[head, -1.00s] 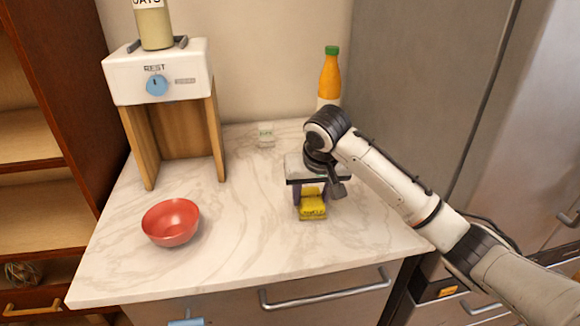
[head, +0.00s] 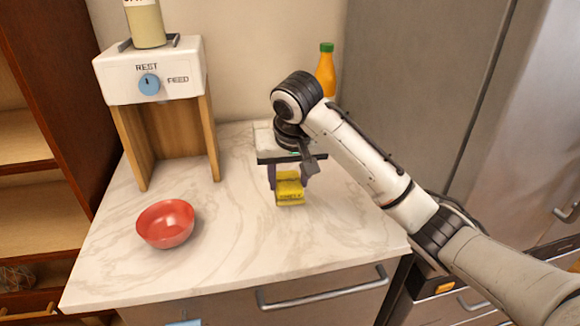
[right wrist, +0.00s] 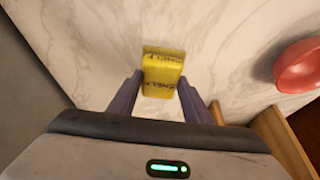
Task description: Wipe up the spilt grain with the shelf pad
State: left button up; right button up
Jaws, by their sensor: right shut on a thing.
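The yellow shelf pad (head: 290,190) is between the fingers of my right gripper (head: 288,178), over the right half of the marble counter. In the right wrist view the pad (right wrist: 162,74) carries dark lettering, and the fingers of the right gripper (right wrist: 160,100) are on either side of it. The gripper is shut on the pad and points down. I cannot tell whether the pad touches the counter. I make out no spilt grain in either view. My left gripper is not in view.
A red bowl (head: 166,223) stands at the counter's front left. A dispenser (head: 150,75) with a blue knob and wooden legs stands behind it, a jar (head: 145,25) on top. An orange bottle (head: 326,75) stands at the back. The counter (head: 215,250) between bowl and pad is clear.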

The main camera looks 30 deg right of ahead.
jog(key=shift+r, duration=1.45)
